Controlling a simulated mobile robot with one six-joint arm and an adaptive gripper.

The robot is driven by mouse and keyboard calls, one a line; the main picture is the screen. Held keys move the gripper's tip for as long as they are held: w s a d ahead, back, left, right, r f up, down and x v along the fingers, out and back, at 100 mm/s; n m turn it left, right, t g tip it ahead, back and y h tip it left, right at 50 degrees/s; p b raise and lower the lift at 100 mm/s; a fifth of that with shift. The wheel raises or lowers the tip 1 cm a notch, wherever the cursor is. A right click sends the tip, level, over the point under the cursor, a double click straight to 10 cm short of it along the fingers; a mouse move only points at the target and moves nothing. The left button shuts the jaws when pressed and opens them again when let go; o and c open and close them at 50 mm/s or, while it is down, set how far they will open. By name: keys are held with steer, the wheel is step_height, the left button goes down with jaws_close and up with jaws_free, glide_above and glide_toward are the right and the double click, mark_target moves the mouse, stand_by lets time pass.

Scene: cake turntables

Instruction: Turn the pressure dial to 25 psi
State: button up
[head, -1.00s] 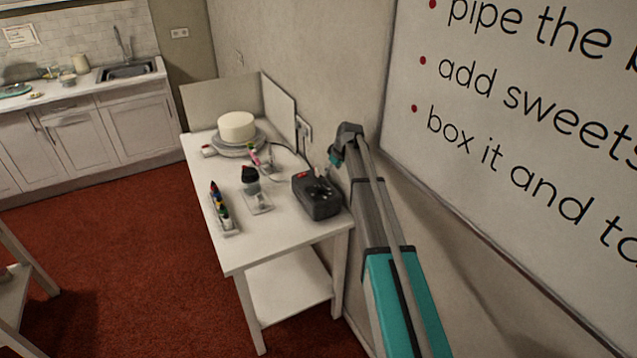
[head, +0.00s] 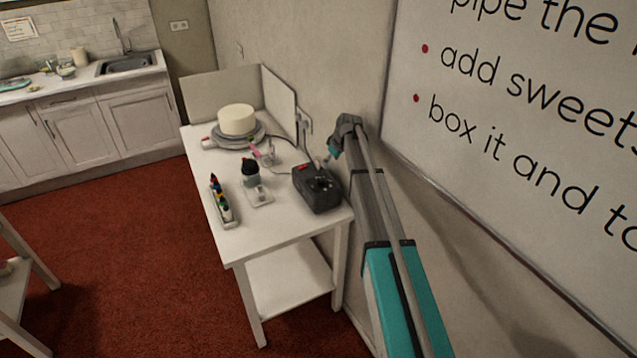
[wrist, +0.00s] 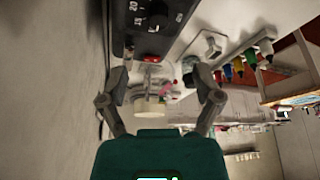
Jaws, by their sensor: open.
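The dark grey compressor box (head: 318,196) stands at the right end of the white table, close to the wall. Its black pressure dial (wrist: 156,14) shows at the top edge of the wrist view, partly cut off, with white numbers around it, 15 and 20 among them. I cannot tell where the dial points. My gripper (wrist: 160,77) is open and empty, its two fingers spread apart.
A red switch (wrist: 151,58) sits on the compressor. The table (head: 235,244) also bears a white cake (head: 236,120) on a turntable, an airbrush (head: 264,155), a dark-topped bottle (head: 250,172) and a rack of colour bottles (head: 220,203). The wall and whiteboard (head: 520,120) are close on the right.

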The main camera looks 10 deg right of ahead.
mark_target(321, 180)
steer(key=shift+b+x, duration=5.3)
steer(key=shift+x, duration=0.7)
